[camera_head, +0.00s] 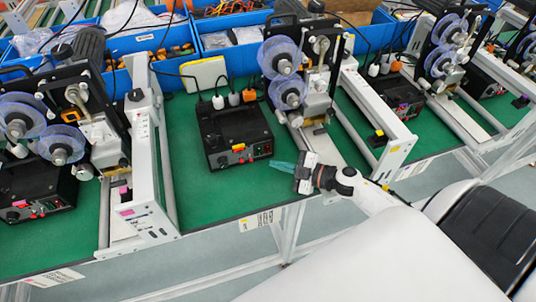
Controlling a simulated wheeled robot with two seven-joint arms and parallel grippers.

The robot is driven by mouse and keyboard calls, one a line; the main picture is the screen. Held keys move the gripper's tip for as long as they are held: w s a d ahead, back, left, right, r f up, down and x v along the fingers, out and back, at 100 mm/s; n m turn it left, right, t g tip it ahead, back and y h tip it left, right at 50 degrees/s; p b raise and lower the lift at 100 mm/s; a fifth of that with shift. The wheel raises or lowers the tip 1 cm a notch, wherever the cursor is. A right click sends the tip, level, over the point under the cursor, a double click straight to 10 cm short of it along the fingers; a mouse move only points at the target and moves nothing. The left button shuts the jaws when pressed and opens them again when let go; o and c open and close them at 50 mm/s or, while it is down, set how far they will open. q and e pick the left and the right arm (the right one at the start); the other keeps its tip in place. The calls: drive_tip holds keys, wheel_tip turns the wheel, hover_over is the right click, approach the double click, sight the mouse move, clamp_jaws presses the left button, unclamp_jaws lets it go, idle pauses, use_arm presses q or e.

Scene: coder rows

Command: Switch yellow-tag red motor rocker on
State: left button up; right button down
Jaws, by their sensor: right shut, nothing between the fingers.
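A black control box (236,135) stands on the green table mat in the middle of the view. A yellow tag (239,147) sits on its front panel. Small red parts (222,160) show on that panel, but they are too small to tell which is the motor rocker or its position. My right gripper (281,166) reaches in from the right, with its teal fingertips shut and empty. The fingertips point left at the box's front right corner, and a small gap appears between them. My left gripper is not in view.
Coder machines with purple reels stand on the left (60,140), in the middle (285,70) and at the right (445,45). Other control boxes stand at the left (38,185) and right (395,92). Blue bins (150,42) line the back. Green mat (235,195) is clear before the middle box.

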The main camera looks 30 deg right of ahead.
sight(262, 152)
drive_tip(key=shift+w+d+f, duration=0.1)
drive_tip(key=shift+w+d, duration=0.05)
drive_tip(key=shift+w, duration=0.5)
drive_tip(key=shift+w+d+f, duration=0.1)
drive_tip(key=shift+w+d, duration=0.05)
drive_tip(key=shift+w, duration=0.5)
idle(1.1)
drive_tip(key=shift+w+d, duration=0.1)
drive_tip(key=shift+w, duration=0.3)
drive_tip(key=shift+w+d, duration=0.1)
drive_tip(key=shift+w, duration=0.2)
idle(0.5)
idle(0.3)
drive_tip(key=shift+s+a+p, duration=0.2)
drive_tip(key=shift+s+p, duration=0.1)
drive_tip(key=shift+s, duration=0.45)
